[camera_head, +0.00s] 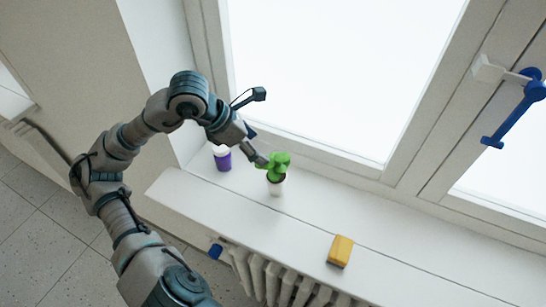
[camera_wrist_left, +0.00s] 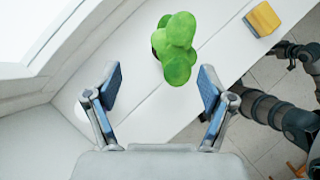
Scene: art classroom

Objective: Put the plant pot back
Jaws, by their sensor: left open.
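I cannot tell whether a fingertip touches the leaves. My right gripper does not show.
A purple jar with a white lid (camera_head: 222,158) stands on the sill, left of the plant. A yellow sponge (camera_head: 340,251) lies near the sill's front edge. The windowsill (camera_head: 410,268) is clear around the sponge. The window frame rises behind, and a radiator (camera_head: 272,282) is below.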

